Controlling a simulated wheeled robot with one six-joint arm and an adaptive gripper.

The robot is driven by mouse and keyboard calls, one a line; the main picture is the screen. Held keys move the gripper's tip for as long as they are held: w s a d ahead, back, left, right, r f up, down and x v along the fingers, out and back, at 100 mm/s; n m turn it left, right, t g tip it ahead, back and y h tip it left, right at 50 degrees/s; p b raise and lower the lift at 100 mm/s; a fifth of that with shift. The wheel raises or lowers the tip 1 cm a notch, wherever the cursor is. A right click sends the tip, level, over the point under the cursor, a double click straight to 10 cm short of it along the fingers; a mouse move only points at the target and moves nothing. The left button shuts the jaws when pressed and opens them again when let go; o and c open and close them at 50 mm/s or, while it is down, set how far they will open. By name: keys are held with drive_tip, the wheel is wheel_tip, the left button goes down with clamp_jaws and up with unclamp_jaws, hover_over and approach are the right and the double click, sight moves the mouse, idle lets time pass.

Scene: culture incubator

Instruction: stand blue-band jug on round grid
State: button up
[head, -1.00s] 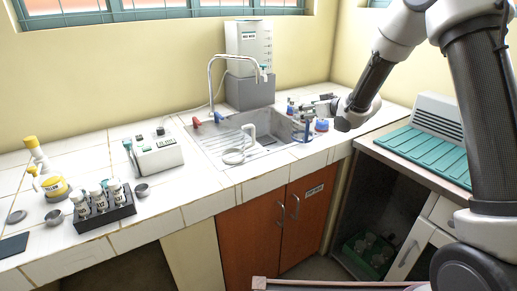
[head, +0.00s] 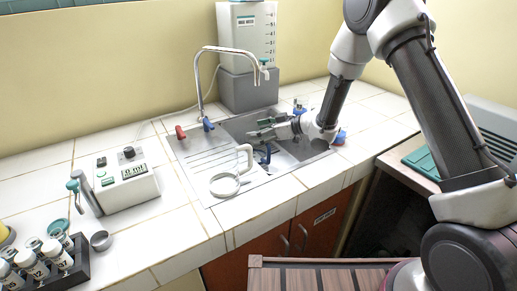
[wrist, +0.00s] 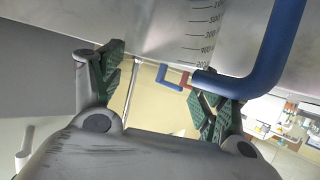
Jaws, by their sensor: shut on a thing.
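The blue-band jug shows mainly by its blue handle (head: 263,157), which hangs just below my gripper over the sink. Its clear body is hard to make out. In the wrist view the thick blue handle (wrist: 268,86) crosses in front of the right finger, and black graduation marks show beside it. My gripper (head: 262,131) is shut on the jug; its green-padded fingers also show in the wrist view (wrist: 160,80). I cannot tell which thing is the round grid.
The tap (head: 203,75) rises behind the sink (head: 185,155), with red and blue knobs. A water tank (head: 250,45) is behind. A blue-topped item (head: 340,137) is right of the sink. A meter (head: 127,178) and a vial rack (head: 75,270) stand left.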

drive_tip(key=shift+f, duration=2.65)
drive_tip(key=o, duration=1.5)
drive_tip(key=shift+d, duration=0.2)
drive_tip(key=v, duration=0.7)
drive_tip(key=shift+s, duration=0.1)
drive_tip(key=shift+a, duration=0.1)
